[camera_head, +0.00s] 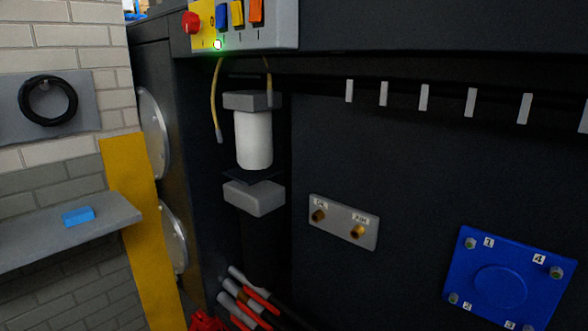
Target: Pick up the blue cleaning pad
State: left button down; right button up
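The blue cleaning pad (78,216) is a small flat blue block. It lies on a grey shelf (40,236) that sticks out from the brick wall at the left, near the shelf's outer end. Nothing touches it or covers it. Neither of my grippers shows in the head view.
The dark chassis fills the middle and right, with a white canister (253,138), a fitting plate (343,222) and a blue cover (510,278). A yellow post (142,230) stands between shelf and chassis. A black coil (48,101) hangs above the shelf. Red-and-grey tools (252,299) stick up below.

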aim_at(79, 216)
jog(key=u, duration=1.35)
